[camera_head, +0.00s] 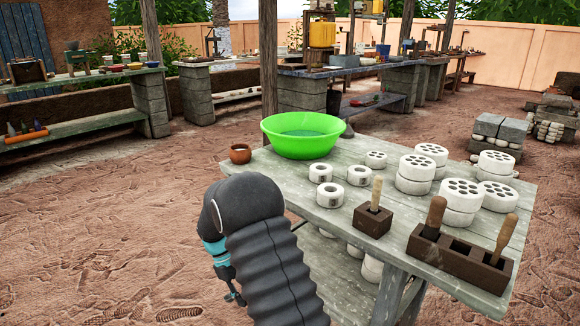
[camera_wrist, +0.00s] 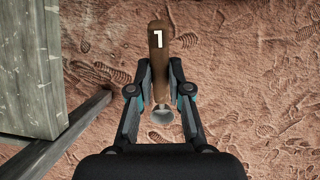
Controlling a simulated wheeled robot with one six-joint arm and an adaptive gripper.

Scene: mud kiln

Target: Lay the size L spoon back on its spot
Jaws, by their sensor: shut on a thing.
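My gripper (camera_wrist: 160,82) is shut on a spoon with a brown wooden handle (camera_wrist: 159,62). The handle bears a white mark that looks like a "1", and its end points away from my wrist. The grey metal bowl (camera_wrist: 162,115) lies between my fingers and my wrist. In the head view my gripper (camera_head: 236,296) hangs left of the table, over the ground, and the spoon cannot be made out there. A dark wooden rack (camera_head: 460,264) on the table's front right holds two wooden-handled tools, with an open slot between them. No size label is readable on it.
The grey plank table (camera_head: 330,217) carries a green basin (camera_head: 303,135), a clay cup (camera_head: 240,153), several white rings and perforated discs, and a small block (camera_head: 372,222) holding a wooden-handled tool. In the wrist view the table edge (camera_wrist: 35,70) is at left. Open dirt lies left of the table.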

